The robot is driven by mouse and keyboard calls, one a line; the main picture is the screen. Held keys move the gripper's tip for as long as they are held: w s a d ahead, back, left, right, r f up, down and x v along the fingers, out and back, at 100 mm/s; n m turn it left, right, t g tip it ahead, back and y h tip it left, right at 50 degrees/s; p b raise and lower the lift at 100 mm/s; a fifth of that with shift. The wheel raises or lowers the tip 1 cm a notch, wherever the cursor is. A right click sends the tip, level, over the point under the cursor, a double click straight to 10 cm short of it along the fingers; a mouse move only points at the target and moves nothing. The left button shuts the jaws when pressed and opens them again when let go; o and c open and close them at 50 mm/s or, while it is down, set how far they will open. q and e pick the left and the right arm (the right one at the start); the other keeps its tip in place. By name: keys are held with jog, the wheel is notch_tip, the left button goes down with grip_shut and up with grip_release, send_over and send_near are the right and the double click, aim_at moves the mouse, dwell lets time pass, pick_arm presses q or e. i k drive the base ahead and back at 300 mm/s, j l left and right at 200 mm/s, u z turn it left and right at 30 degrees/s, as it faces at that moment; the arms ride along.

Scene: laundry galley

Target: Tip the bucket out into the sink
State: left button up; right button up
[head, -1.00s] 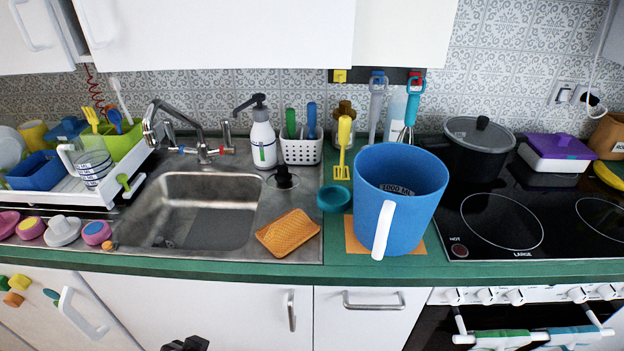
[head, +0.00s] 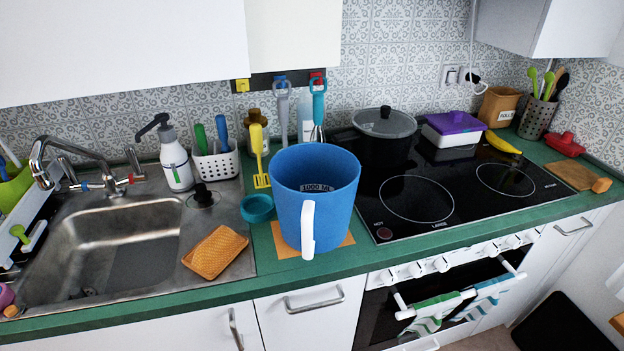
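The bucket is a large blue vessel (head: 290,207) with a white handle facing me and a "1000 ML" mark inside its far wall. It stands upright on a tan square mat (head: 284,243) on the green counter, right of the sink. No liquid can be made out in it. The metal sink (head: 120,236) is at the left, with its basin empty as far as I see and the chrome tap (head: 85,170) behind it. Neither of my grippers shows in the head view.
An orange woven tray (head: 215,252) lies on the sink's right edge, between basin and bucket. A teal bowl (head: 257,208) and a yellow utensil (head: 258,150) stand close left of the bucket. A black pot (head: 384,135) sits on the hob (head: 440,190) to the right.

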aim_at(314, 185)
jog(key=u, duration=1.55)
jog(key=k+l+z, duration=0.1)
jog(key=l+z, duration=0.15)
jog(key=k+l+z, duration=0.1)
jog(key=l+z, duration=0.2)
